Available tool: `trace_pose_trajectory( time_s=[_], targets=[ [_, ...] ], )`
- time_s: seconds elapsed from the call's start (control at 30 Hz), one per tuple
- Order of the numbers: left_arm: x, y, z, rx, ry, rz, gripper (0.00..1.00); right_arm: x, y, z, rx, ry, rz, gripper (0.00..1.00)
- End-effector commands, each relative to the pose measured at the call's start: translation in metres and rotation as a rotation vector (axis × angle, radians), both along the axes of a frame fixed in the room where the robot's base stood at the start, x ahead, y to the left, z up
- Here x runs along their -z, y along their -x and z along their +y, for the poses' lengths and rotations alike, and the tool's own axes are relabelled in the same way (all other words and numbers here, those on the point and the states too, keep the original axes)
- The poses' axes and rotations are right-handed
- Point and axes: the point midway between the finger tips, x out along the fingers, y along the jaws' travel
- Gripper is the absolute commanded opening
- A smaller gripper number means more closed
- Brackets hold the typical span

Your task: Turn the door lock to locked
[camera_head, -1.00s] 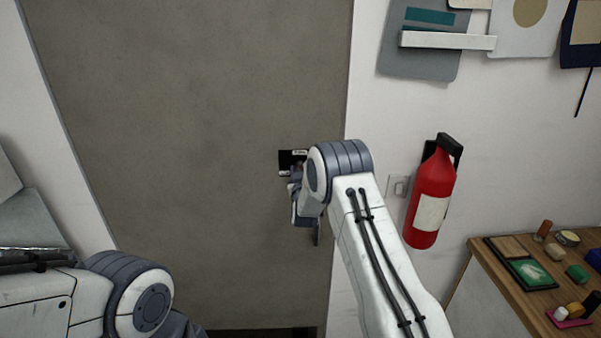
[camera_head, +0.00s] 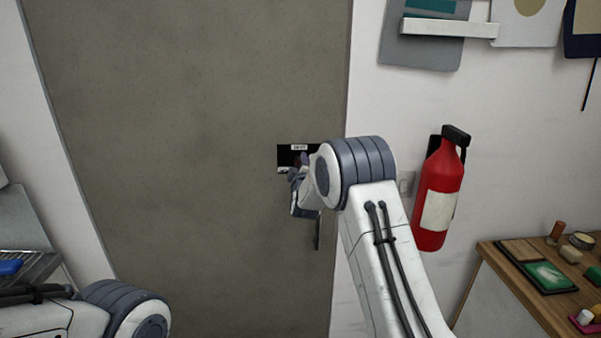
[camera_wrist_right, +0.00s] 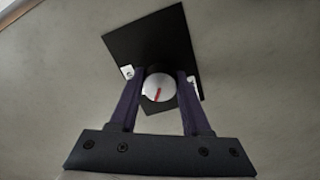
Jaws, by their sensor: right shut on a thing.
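The door lock is a black plate (camera_head: 286,154) on the grey-brown door (camera_head: 190,120), near the door's right edge. In the right wrist view the plate (camera_wrist_right: 155,42) carries a round white knob (camera_wrist_right: 158,88) with a red mark. The red mark looks nearly upright in that view, slightly tilted. My right gripper (camera_wrist_right: 160,82) has its two dark fingers on either side of the knob, shut on it. In the head view my right gripper (camera_head: 297,172) partly hides the plate and knob. My left arm shows at the lower left; its gripper is out of view.
A dark door handle (camera_head: 317,232) hangs below the lock. A red fire extinguisher (camera_head: 438,195) is on the wall to the right, close to my right arm. A wooden table (camera_head: 510,290) with small items stands at lower right. Boards hang above.

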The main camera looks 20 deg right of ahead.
Motion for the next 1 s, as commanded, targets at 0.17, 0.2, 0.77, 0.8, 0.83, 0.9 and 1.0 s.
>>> trace_pose_trajectory(
  time_s=[0.17,0.2,0.77,0.8,0.83,0.9,1.0],
  targets=[
    [0.011,0.000,0.000,0.001,0.000,0.000,0.00,0.001,0.000,0.001,-0.001,0.161,0.044,0.00],
    [0.013,0.000,0.000,0.001,0.000,0.000,0.00,0.000,0.000,0.001,-0.001,0.198,0.054,0.00],
    [0.020,0.000,0.000,0.002,0.000,0.000,0.00,-0.001,0.000,0.002,-0.002,0.569,0.163,0.00],
    [0.021,0.000,0.000,0.002,0.000,0.000,0.00,-0.001,0.000,0.002,-0.002,0.583,0.167,0.00],
    [0.021,0.000,0.000,0.002,0.000,0.000,0.00,-0.001,0.000,0.002,-0.002,0.591,0.169,0.00],
    [0.021,0.000,0.000,0.002,0.000,0.000,0.00,-0.001,0.000,0.002,-0.002,0.608,0.175,0.00],
    [0.021,0.000,0.000,0.002,0.000,0.000,0.00,-0.001,0.000,0.002,-0.003,0.625,0.179,0.00]
  ],
)
